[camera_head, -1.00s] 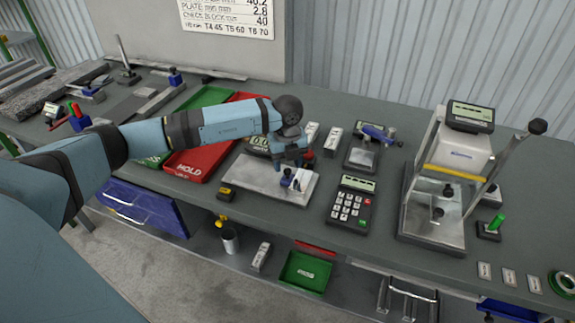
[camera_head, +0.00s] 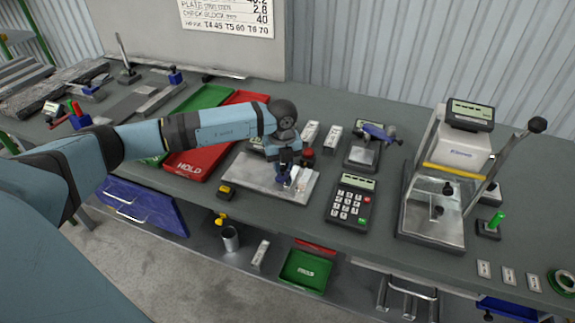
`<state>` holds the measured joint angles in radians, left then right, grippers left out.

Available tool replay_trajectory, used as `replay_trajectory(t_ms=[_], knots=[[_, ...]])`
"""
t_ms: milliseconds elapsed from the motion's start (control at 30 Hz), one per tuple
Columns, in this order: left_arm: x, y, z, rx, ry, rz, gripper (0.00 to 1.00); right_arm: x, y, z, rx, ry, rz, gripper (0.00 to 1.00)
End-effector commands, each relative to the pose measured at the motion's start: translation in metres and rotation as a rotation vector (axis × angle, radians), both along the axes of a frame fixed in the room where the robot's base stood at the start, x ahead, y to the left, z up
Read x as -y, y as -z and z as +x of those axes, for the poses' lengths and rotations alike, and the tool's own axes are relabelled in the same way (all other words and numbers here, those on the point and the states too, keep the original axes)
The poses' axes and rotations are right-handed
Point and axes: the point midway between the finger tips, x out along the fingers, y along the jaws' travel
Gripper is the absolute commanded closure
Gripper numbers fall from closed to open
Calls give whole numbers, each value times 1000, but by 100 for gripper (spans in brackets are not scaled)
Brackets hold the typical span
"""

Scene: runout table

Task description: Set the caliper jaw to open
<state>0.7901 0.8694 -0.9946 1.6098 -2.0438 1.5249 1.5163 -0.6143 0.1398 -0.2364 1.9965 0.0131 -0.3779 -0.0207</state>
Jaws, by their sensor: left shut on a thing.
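The caliper station shows as a silver plate (camera_head: 252,174) on the bench, with a small display (camera_head: 257,143) at its back edge, partly hidden by my arm. My left gripper (camera_head: 286,174) points down over the right part of this plate. It is shut on a small dark-blue part, which I take to be the caliper jaw (camera_head: 283,181); the fingers hide most of it. A pale metal piece (camera_head: 300,179) stands just right of the fingers. How far the jaw is open cannot be told. My right gripper is not in view.
A red HOLD tray (camera_head: 205,158) and a green tray (camera_head: 203,97) lie left of the plate. A keypad (camera_head: 350,199) stands right of it, then a large lever press (camera_head: 440,190). A red button (camera_head: 308,154) and a yellow-black block (camera_head: 226,191) sit close by.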

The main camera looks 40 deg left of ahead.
Motion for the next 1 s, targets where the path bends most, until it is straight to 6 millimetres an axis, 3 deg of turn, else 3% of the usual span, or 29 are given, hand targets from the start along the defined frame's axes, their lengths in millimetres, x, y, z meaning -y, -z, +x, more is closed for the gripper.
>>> replay_trajectory(t_ms=[100,300,667,700,767,1000], knots=[[-32,1,-7,-1,-7,4,100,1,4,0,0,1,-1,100],[-65,0,-15,0,-4,3,100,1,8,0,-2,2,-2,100],[-68,-1,-16,1,-1,1,100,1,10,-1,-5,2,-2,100],[-68,-1,-16,1,-1,1,66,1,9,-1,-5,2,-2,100],[-68,-1,-16,1,-1,1,52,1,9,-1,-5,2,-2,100],[-68,-1,-16,1,-1,1,50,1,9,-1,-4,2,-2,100]])
